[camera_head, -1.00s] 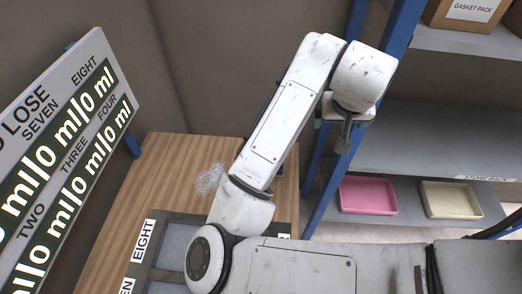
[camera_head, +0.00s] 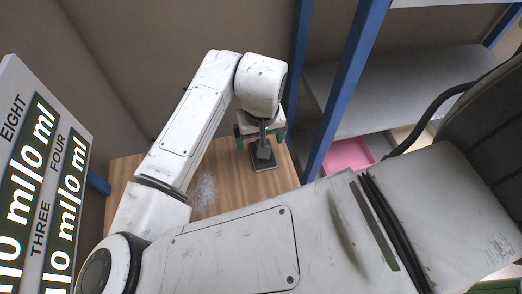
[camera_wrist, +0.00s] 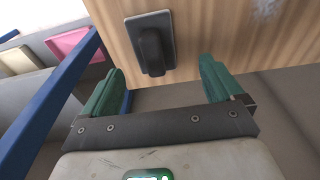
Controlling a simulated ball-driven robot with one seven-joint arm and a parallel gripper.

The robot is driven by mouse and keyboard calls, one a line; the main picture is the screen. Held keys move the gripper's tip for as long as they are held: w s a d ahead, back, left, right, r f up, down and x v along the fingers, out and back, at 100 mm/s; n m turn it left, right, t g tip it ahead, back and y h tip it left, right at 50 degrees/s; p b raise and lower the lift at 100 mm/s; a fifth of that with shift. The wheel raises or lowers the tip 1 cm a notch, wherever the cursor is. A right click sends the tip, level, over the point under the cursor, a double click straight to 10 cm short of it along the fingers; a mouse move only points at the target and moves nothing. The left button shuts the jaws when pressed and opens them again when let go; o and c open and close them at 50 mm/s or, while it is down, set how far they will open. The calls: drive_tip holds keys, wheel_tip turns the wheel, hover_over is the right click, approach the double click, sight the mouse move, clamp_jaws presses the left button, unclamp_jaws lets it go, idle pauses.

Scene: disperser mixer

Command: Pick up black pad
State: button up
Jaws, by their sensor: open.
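The black pad (camera_wrist: 151,42) is a dark rectangular plate with a raised handle, lying on the wooden table. It also shows in the head view (camera_head: 263,160), partly covered by my gripper. My gripper (camera_wrist: 160,82) has green fingers spread wide apart with nothing between them. In the wrist view the pad lies beyond the fingertips, roughly centred between them and slightly left. In the head view my gripper (camera_head: 262,136) hangs over the pad; the height gap is hard to tell.
A blue post (camera_head: 345,85) of the grey shelf rack stands close to the right of the table. A pink tray (camera_head: 348,154) sits on the low shelf. A whitish speckled patch (camera_head: 203,190) lies on the wooden table (camera_head: 228,178). A lettered board (camera_head: 40,170) stands at left.

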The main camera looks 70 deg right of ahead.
sight(260, 164)
drive_tip(key=shift+s+d+f+p, duration=0.15)
drive_tip(key=shift+d+f+p, duration=0.05)
drive_tip(key=shift+f, duration=1.1)
drive_tip(key=shift+s+d+f+p, duration=0.1)
drive_tip(key=shift+d+f+p, duration=0.1)
drive_tip(key=shift+f, duration=1.1)
drive_tip(key=shift+c, duration=0.3)
drive_tip(key=c, duration=1.1)
